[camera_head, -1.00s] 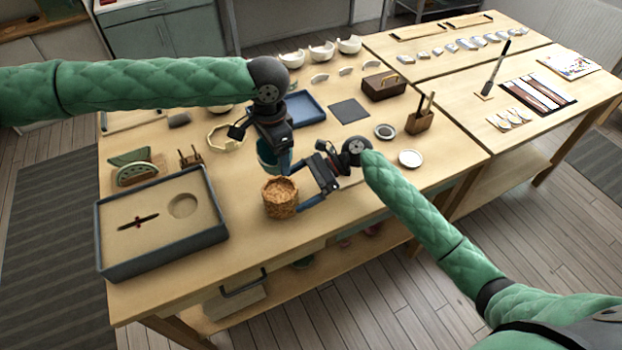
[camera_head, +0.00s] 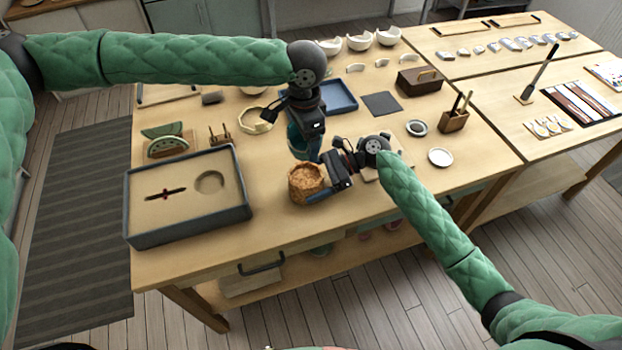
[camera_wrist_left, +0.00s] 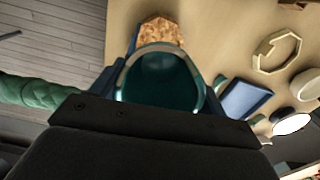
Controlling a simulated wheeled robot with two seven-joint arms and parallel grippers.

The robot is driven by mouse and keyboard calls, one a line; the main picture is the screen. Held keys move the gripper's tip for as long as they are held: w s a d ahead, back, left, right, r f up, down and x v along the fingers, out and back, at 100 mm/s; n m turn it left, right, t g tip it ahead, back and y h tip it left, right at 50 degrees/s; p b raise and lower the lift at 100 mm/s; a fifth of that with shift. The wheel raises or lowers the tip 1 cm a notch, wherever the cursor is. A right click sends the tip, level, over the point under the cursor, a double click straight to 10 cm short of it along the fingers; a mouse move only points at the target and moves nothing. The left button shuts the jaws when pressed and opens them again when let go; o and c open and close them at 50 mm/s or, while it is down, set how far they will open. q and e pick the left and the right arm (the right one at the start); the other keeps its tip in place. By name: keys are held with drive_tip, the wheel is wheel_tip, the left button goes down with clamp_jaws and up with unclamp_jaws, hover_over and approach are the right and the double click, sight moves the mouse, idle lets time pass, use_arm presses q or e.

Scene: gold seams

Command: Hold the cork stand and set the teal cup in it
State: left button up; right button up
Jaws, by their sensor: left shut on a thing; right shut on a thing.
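The teal cup (camera_head: 297,143) is gripped by my left gripper (camera_head: 306,146), which is shut on it. In the left wrist view the cup (camera_wrist_left: 162,82) sits between the fingers with its rim toward the camera. The cork stand (camera_head: 304,182) is a round, rough brown holder near the table's front edge. My right gripper (camera_head: 316,194) is shut on the stand from its right side. In the head view the cup appears just above and behind the stand. The stand also shows beyond the cup in the left wrist view (camera_wrist_left: 160,31). The cup's lower part is hidden there.
A grey-rimmed tray (camera_head: 190,228) lies left of the stand. Behind are a gold-seamed ring (camera_head: 256,121), a blue tray (camera_head: 340,97) and a dark square mat (camera_head: 381,104). A white dish (camera_head: 440,157) and a wooden tool holder (camera_head: 453,121) stand to the right.

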sight(305, 147)
use_arm(q)
drive_tip(key=f, duration=0.1)
drive_tip(key=s+f, duration=0.2)
drive_tip(key=shift+d+f, duration=0.1)
drive_tip(key=shift+d, duration=0.15)
drive_tip(key=shift+d+f, duration=0.1)
drive_tip(key=shift+f, duration=0.15)
drive_tip(key=w+n, duration=0.1)
drive_tip(key=n, duration=0.2)
drive_tip(key=shift+w+r+n, duration=0.35)
drive_tip(key=shift+w+n, duration=0.05)
drive_tip(key=shift+w+a+n, duration=0.1)
drive_tip(key=shift+a+n, duration=0.1)
drive_tip(key=shift+n, duration=0.45)
drive_tip(key=shift+w+a+n, duration=0.1)
drive_tip(key=shift+a+n, duration=0.05)
drive_tip(key=shift+n, duration=0.5)
drive_tip(key=shift+f, duration=0.1)
drive_tip(key=shift+f, duration=2.15)
drive_tip(key=shift+s+f, duration=0.1)
drive_tip(key=shift+f, duration=1.45)
idle(0.6)
drive_tip(key=o, duration=1)
